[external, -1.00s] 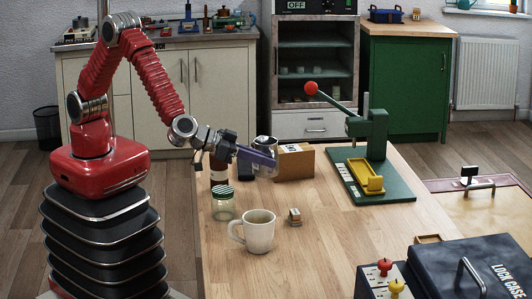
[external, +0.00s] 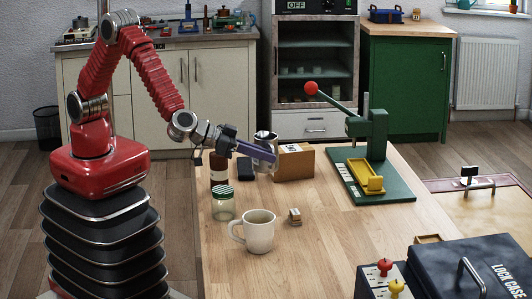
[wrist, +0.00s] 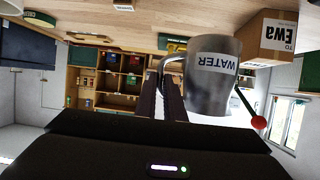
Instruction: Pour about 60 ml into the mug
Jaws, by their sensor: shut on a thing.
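My gripper (external: 262,158) is shut on the handle of a grey metal jug (external: 266,136), beyond the mug at the table's far left. The wrist view, which is upside down, shows the jug (wrist: 213,75) close up, labelled WATER, its handle between my fingers (wrist: 170,98). The jug looks about upright; part of it is hidden by my gripper in the external view, and its contents are not visible. The white mug (external: 258,233) stands upright on the table nearer the camera, its handle to the left. Its inside looks brownish; I cannot tell whether it holds liquid.
A cardboard box (external: 294,162) is right of the jug. A small block (external: 295,216) lies by the mug. A green lever press (external: 369,160) stands further right.

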